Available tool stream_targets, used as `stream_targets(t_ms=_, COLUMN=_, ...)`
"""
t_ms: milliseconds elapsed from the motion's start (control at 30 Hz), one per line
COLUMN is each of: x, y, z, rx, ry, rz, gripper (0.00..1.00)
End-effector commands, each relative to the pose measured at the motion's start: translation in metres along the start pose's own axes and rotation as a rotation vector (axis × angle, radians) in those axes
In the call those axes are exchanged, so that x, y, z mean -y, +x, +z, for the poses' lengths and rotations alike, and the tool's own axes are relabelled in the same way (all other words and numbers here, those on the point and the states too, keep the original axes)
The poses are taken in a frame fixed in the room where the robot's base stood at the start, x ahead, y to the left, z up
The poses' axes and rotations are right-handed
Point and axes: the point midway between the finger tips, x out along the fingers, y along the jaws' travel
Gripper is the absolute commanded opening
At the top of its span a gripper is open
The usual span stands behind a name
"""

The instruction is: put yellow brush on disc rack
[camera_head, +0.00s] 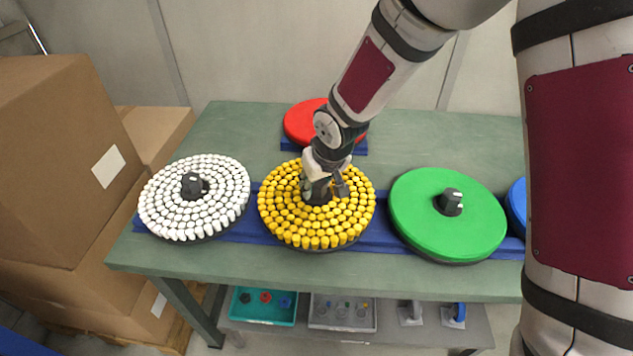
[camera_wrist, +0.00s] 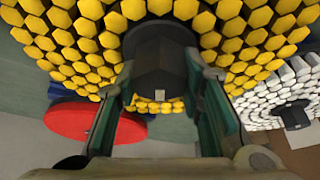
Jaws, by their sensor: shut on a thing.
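The yellow brush (camera_head: 280,215) is a round disc of yellow bristle tufts with a dark hub. It is at the middle of the table in the head view, between the white brush and the green disc. My gripper (camera_head: 325,190) points down onto its centre. In the wrist view, the fingers of my gripper (camera_wrist: 161,88) are shut on the dark hub (camera_wrist: 160,55), with the yellow brush (camera_wrist: 85,45) around it. A long blue rack (camera_head: 377,236) runs under the row of discs. I cannot tell whether the brush rests on it or is slightly raised.
The white brush (camera_head: 160,205) is at left and the green disc (camera_head: 420,215) at right. A red disc (camera_head: 297,122) sits behind on a blue base (camera_head: 290,145). A blue disc (camera_head: 517,205) is partly hidden by my arm. Cardboard boxes (camera_head: 60,150) stand left of the table (camera_head: 430,145).

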Motion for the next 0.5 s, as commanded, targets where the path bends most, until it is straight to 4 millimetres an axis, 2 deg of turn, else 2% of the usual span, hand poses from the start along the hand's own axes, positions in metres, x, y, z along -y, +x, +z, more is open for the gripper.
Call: stream_targets(t_ms=500, x=-0.0001, y=0.0053, z=0.0000, rx=-0.005, ry=-0.001, rz=0.000, gripper=0.00)
